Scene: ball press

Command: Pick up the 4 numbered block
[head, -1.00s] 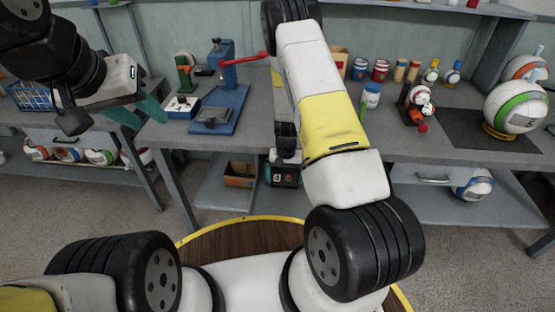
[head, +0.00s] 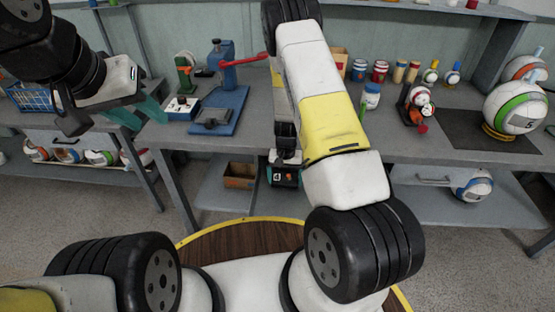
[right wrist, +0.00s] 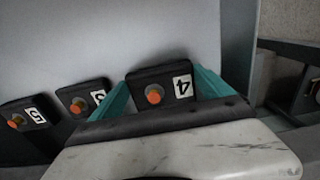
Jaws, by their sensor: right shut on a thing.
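The block numbered 4 (right wrist: 162,86) is dark, with an orange knob and a white label. In the right wrist view it sits between the two teal fingers of my right gripper (right wrist: 165,92), which is shut on it. In the head view my right gripper (head: 284,172) reaches under the workbench, by the lower shelf, mostly hidden by its own arm. My left gripper (head: 138,114) is open and empty, in front of the bench at the left. Whether block 4 touches the shelf cannot be told.
Two more dark blocks, one labelled 5 (right wrist: 24,116) and one partly hidden (right wrist: 84,98), stand left of block 4 in the right wrist view. A brown box (head: 239,175) is on the lower shelf. The workbench (head: 235,142) lies above, with a blue press (head: 225,95).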

